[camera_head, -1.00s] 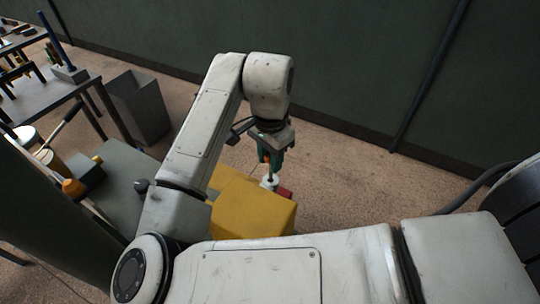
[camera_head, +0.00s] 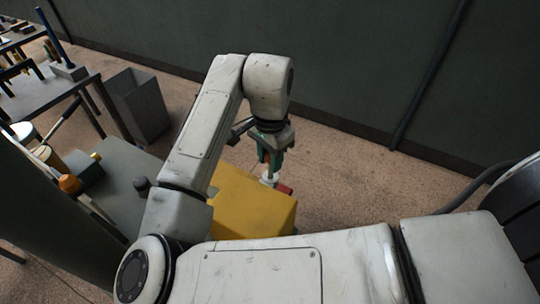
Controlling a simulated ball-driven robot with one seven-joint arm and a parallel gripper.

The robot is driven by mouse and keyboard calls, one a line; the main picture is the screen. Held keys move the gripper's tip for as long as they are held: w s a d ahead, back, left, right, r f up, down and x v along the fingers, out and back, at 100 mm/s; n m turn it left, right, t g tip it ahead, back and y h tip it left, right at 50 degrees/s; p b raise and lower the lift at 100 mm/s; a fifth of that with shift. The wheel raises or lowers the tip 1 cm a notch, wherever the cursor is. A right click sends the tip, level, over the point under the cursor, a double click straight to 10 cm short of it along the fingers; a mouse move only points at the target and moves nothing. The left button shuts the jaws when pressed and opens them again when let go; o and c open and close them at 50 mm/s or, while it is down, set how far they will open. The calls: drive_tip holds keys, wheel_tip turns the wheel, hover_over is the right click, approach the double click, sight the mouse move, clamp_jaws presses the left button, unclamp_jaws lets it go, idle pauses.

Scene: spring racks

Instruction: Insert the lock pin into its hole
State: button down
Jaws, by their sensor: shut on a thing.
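My gripper (camera_head: 271,161), with green fingers, points down over the right part of a yellow block (camera_head: 240,212). It is shut on a small, partly hidden thing that shows orange-red between the fingers, which I take to be the lock pin (camera_head: 265,157). Just below the fingertips is a small white round piece (camera_head: 269,179) at the block's top. A red piece (camera_head: 285,189) is beside it on the right. The hole itself is not visible, and I cannot tell whether the pin's tip is in it.
A grey bench (camera_head: 125,180) with an orange-capped item (camera_head: 69,184) and a dark knob (camera_head: 141,184) lies left of the block. A grey bin (camera_head: 139,108) and a table (camera_head: 45,98) stand further left. A dark wall runs behind; floor is clear at right.

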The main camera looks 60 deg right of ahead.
sight(270, 177)
drive_tip(key=shift+f+b, duration=1.5)
drive_tip(key=shift+f, duration=0.75)
drive_tip(key=c, duration=0.7)
unclamp_jaws()
drive_tip(key=shift+c, duration=0.2)
drive_tip(key=shift+r, duration=0.1)
wheel_tip(270, 177, up, 11)
drive_tip(key=shift+f, duration=0.15)
